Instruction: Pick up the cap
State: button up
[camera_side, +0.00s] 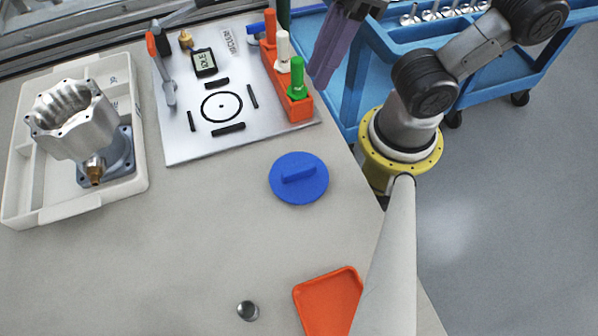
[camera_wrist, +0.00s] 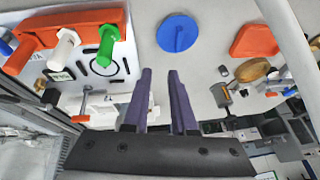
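The cap is a round blue disc with a raised bar handle (camera_side: 299,178). In the side view my gripper (camera_side: 322,72) is near the top, beside the orange peg holder and apart from the cap.
An orange holder (camera_side: 293,107) with white and green pegs stands on a light plate (camera_side: 185,140). A metal housing (camera_side: 72,120) sits in a white tray (camera_side: 45,208). An orange tray (camera_side: 328,300) and a small metal cylinder (camera_side: 247,310) lie at the front. Table around the cap is clear.

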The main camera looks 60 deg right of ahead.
jog(key=s+a+n, duration=0.2)
send_over(300, 168)
jog(key=d, duration=0.2)
jog(key=shift+g, duration=0.4)
jog(key=f, duration=0.8)
jog(key=shift+s+d, duration=0.1)
jog(key=shift+s, duration=0.2)
jog(key=shift+x, duration=2.65)
jog(key=shift+s, duration=0.15)
grip_shut()
jog(key=shift+d, duration=0.1)
